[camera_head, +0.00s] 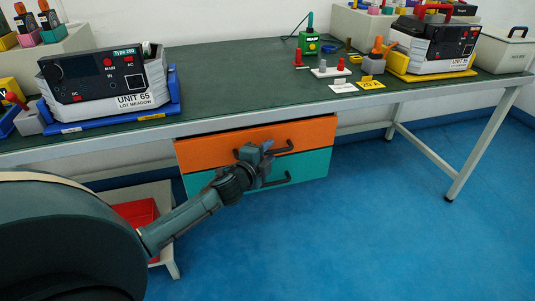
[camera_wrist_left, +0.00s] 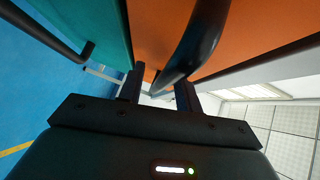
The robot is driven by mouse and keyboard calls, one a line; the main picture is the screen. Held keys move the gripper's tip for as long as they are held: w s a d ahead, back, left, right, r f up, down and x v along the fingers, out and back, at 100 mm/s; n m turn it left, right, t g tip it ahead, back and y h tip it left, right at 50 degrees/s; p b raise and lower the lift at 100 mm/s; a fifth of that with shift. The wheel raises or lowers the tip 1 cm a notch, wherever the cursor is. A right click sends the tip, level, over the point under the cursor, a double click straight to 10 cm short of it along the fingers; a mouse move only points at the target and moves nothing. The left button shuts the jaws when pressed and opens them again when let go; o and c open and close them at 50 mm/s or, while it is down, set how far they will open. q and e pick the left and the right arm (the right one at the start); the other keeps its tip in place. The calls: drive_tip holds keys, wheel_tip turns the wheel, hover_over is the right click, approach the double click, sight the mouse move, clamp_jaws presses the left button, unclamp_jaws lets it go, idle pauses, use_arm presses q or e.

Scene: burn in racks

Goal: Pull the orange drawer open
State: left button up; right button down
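The orange drawer (camera_head: 212,149) hangs under the bench top, above a teal drawer (camera_head: 312,166). Its front looks close to flush with the teal one. Its dark bar handle (camera_head: 284,147) is partly hidden by my left gripper (camera_head: 264,152). In the left wrist view, the orange front (camera_wrist_left: 158,28) fills the top, and the dark handle (camera_wrist_left: 196,42) runs down to the gap between the fingers of my left gripper (camera_wrist_left: 160,92). The fingers are apart, with space visible beside the handle. I cannot tell whether they touch it. My right gripper is not in view.
The teal drawer's handle (camera_head: 275,181) is just below my gripper. A red bin (camera_head: 137,213) sits on a low shelf left of the drawers. The bench (camera_head: 230,75) carries test units and small parts. Blue floor (camera_head: 370,230) is clear in front and right.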

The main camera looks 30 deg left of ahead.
use_arm(q)
drive_tip(key=shift+c, duration=0.5)
clamp_jaws()
